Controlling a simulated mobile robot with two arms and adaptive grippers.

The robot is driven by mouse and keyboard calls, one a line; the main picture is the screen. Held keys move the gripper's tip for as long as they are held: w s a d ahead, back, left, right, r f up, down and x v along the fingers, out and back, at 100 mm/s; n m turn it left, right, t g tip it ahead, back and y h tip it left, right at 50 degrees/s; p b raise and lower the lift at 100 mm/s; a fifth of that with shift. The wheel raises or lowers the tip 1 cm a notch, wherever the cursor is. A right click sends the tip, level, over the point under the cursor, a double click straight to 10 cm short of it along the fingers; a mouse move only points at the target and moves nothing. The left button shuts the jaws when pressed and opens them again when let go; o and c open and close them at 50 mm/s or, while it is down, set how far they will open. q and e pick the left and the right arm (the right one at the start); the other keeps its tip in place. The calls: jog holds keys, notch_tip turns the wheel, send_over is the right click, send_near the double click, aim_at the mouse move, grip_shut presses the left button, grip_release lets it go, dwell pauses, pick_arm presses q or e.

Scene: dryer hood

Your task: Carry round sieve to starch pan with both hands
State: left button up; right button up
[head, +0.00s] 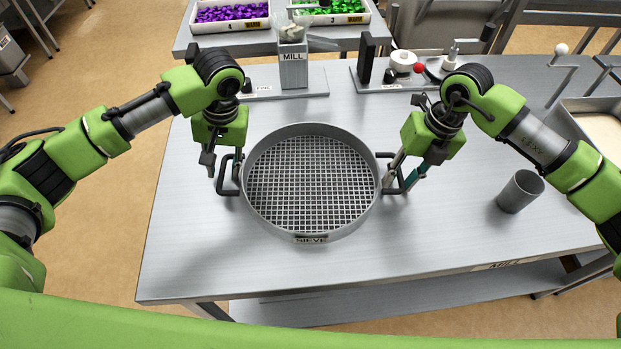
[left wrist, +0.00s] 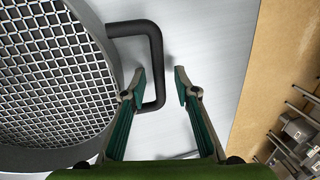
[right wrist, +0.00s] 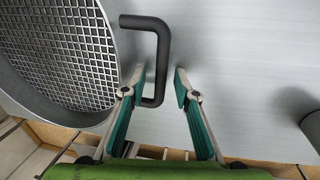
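The round grey sieve (head: 312,185) with a wire mesh and a black handle on each side rests on the metal table. My left gripper (head: 222,178) is at the left handle; in the left wrist view its open fingers (left wrist: 161,85) stand either side of the handle's outer bar (left wrist: 157,60). My right gripper (head: 402,180) is at the right handle; its open fingers (right wrist: 159,85) stand either side of that bar (right wrist: 161,55) in the right wrist view. Gaps show beside both bars. A pan with pale contents, apparently the starch pan (head: 573,120), is cut off at the right edge.
A grey cup (head: 520,191) stands on the table between the sieve and the pan. A mill box (head: 292,65) and a board with a white roll (head: 403,61) stand at the back. Trays of purple (head: 231,27) and green pieces lie beyond. The table's front is clear.

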pick_arm(q)
grip_shut()
pick_arm(e)
grip_shut()
pick_arm(q)
jog(key=shift+w+r, duration=0.1)
jog(key=shift+r, duration=0.05)
pick_arm(e)
jog(key=shift+w+r, duration=0.1)
jog(key=shift+r, duration=0.05)
